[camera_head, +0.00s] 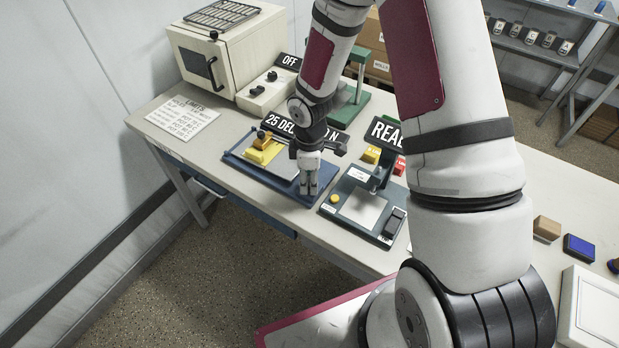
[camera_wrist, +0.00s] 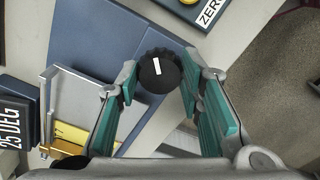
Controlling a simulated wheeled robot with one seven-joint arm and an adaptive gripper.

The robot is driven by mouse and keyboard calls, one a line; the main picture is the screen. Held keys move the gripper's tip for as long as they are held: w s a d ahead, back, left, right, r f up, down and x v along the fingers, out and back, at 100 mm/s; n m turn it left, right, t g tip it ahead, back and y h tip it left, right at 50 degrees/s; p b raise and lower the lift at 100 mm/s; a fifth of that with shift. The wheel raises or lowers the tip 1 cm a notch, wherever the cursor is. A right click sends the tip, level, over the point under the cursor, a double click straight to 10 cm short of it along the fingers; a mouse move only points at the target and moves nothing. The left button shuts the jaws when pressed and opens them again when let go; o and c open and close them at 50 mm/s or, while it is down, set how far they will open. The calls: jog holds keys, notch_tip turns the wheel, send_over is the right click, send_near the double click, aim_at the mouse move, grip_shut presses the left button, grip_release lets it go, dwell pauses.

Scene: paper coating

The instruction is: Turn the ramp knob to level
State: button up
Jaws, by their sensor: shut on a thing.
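The ramp knob (camera_wrist: 158,70) is round and black with a ribbed edge and a short white mark. In the wrist view it lies between the fingertips of my gripper (camera_wrist: 162,82), and its white mark points nearly up the picture with a slight tilt. My gripper (camera_head: 310,188) is shut on the knob at the front right corner of the blue ramp base (camera_head: 238,158), and it hides the knob in the head view. The ramp's sign (camera_head: 282,124) reads "25 DE" and ends in N; my arm covers the middle.
A yellow block (camera_head: 262,152) sits on the ramp. A cream oven (camera_head: 215,60), a switch box marked OFF (camera_head: 262,95) and a green stand (camera_head: 350,105) are behind.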

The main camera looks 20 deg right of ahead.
aim_at(309, 181)
jog(key=n, duration=0.5)
jog(key=shift+n, duration=2.4)
jog(key=o, duration=1.2)
jog(key=shift+c, duration=0.2)
notch_tip(309, 181, up, 12)
